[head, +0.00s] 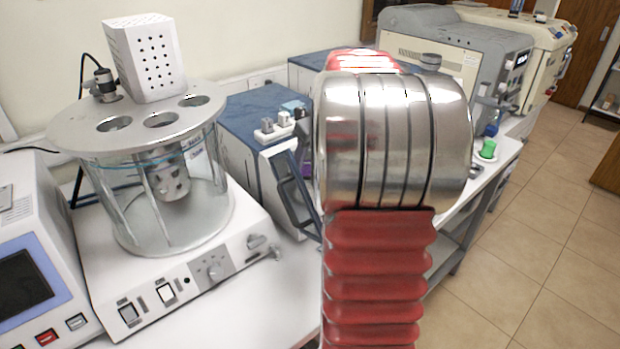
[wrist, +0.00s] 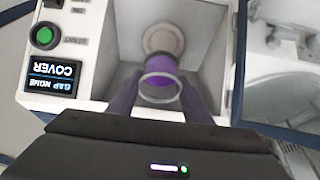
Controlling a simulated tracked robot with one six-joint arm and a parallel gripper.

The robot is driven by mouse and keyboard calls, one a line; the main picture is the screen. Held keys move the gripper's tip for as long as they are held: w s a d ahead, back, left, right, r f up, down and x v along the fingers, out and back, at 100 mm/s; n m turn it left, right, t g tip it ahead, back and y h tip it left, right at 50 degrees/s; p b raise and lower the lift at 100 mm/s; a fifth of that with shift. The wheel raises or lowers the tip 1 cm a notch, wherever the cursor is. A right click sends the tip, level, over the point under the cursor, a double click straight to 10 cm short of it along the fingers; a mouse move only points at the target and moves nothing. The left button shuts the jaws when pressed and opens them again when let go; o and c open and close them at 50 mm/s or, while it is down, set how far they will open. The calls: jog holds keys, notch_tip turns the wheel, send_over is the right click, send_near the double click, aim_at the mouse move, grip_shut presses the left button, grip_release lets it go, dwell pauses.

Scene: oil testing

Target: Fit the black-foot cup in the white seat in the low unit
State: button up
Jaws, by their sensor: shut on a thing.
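In the wrist view my gripper (wrist: 160,92) is shut on a clear cup (wrist: 161,80) holding purple liquid, one dark finger on each side. The round whitish seat (wrist: 163,38) shows just beyond the cup, on the grey inside of the low unit (wrist: 210,70). The cup overlaps the seat's near edge in the picture; I cannot tell whether they touch. In the head view my arm hides the gripper, and a bit of purple (head: 306,170) shows beside it.
Walls of the unit stand close on both sides of the fingers. A panel with a green button (wrist: 43,37) and a small display (wrist: 52,81) lies left. In the head view a glass bath (head: 170,190) stands left, and a green-capped item (head: 488,149) sits right.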

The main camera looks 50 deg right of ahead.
aim_at(309, 177)
jog(key=shift+s+f, duration=0.1)
jog(key=shift+f, duration=1.45)
jog(key=shift+f, duration=0.1)
notch_tip(309, 177, down, 3)
jog(key=shift+r, duration=0.1)
jog(key=shift+w+f, duration=0.2)
jog(key=shift+f, duration=0.25)
jog(key=o, duration=1.2)
jog(key=shift+f, duration=0.1)
